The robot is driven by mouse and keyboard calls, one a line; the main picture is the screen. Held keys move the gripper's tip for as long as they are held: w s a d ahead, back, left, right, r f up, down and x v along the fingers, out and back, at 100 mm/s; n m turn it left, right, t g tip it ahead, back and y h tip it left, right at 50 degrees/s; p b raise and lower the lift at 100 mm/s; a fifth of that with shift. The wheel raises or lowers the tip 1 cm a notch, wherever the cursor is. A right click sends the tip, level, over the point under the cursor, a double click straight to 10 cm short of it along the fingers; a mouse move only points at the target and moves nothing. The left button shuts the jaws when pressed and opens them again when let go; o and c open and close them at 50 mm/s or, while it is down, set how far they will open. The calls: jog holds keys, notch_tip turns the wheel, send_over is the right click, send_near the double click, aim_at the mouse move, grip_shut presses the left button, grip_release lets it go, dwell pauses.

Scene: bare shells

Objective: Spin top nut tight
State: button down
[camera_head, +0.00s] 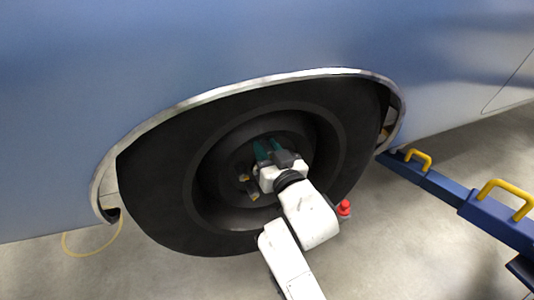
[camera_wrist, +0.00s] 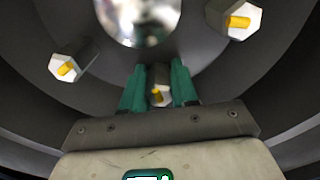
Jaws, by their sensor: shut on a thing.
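The black wheel (camera_head: 165,190) sits in the arch of a blue vehicle. My gripper (camera_head: 268,148) reaches into the upper part of its recessed hub. In the wrist view my gripper's (camera_wrist: 158,88) two green fingers are shut on the top nut (camera_wrist: 161,98), a grey nut with a yellow stud end in its middle. The fingers lie on either side of the nut. In the head view my gripper hides this nut. Whether the nut is seated against the wheel cannot be told.
Two other nuts with yellow stud ends show in the wrist view, one at left (camera_wrist: 73,62) and one at upper right (camera_wrist: 236,18). A shiny round hub centre (camera_wrist: 140,20) lies between them. A blue lift arm (camera_head: 440,187) with yellow handles and a red-topped object (camera_head: 344,208) are at right.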

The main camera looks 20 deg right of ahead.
jog(key=shift+f+m, duration=0.2)
jog(key=shift+m, duration=0.4)
jog(key=c, duration=0.9)
grip_release()
jog(key=shift+r, duration=0.15)
jog(key=shift+o, duration=0.2)
jog(key=s, duration=1)
jog(key=shift+s, duration=0.4)
